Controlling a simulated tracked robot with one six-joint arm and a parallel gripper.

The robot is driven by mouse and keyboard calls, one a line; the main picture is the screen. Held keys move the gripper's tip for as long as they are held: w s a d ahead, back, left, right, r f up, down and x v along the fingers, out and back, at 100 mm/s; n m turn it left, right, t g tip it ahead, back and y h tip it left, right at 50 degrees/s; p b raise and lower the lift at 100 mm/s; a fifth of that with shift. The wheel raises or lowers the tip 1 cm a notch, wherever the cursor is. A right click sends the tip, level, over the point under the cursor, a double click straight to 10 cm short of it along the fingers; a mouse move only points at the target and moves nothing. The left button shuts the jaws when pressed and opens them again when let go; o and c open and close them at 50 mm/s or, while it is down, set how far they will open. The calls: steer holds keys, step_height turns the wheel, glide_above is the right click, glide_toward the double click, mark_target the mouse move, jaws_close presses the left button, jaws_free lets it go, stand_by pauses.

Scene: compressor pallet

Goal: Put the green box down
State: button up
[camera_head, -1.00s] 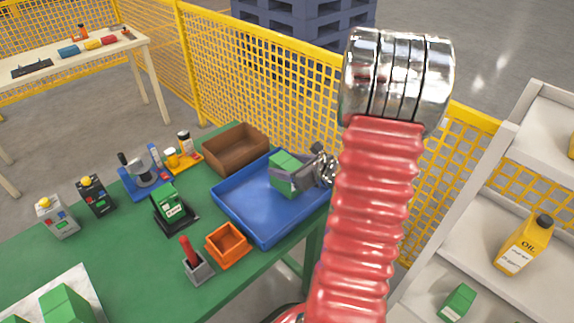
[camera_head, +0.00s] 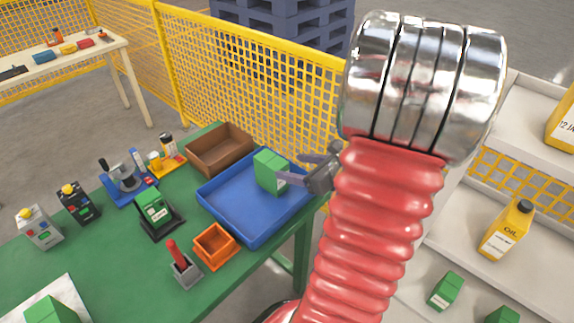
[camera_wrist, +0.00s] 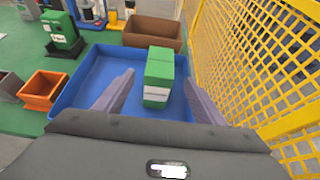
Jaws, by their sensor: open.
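The green box (camera_head: 270,172) with a white label stands upright in the blue tray (camera_head: 231,218), near its right back part. In the wrist view the green box (camera_wrist: 158,78) stands in the blue tray (camera_wrist: 78,98) between and beyond the spread fingers. My gripper (camera_head: 300,170) is open and has nothing in its jaws. Its fingers point toward the box from the right, and a gap shows between each finger and the box in the wrist view (camera_wrist: 160,95).
A brown bin (camera_head: 219,150) stands behind the tray and an orange bin (camera_head: 215,246) in front. A green device on a black stand (camera_head: 155,208) is to the left. The yellow mesh fence (camera_head: 250,85) runs close behind. A shelf with yellow oil bottles (camera_head: 506,230) is at right.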

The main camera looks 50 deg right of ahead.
steer(key=shift+s+r, duration=0.3)
steer(key=shift+s, duration=0.25)
stand_by(0.4)
steer(key=w+a+r+n+g+y, duration=0.1)
steer(key=a+r+n+g+y, duration=0.15)
steer(key=a+n, duration=0.7)
steer(key=w+a+r+n+g+y, duration=0.15)
steer(key=a+n+g, duration=0.4)
steer(key=a, duration=0.75)
steer(key=s+a+r+n+h, duration=0.2)
steer(key=s+a+r+n, duration=0.2)
steer(key=n, duration=0.6)
steer(key=s+a+r+n+h, duration=0.2)
steer(key=s+a+r+n, duration=0.2)
steer(key=n, duration=0.6)
steer(key=shift+a+n+t, duration=0.3)
steer(key=shift+a+t, duration=0.1)
steer(key=shift+a, duration=0.35)
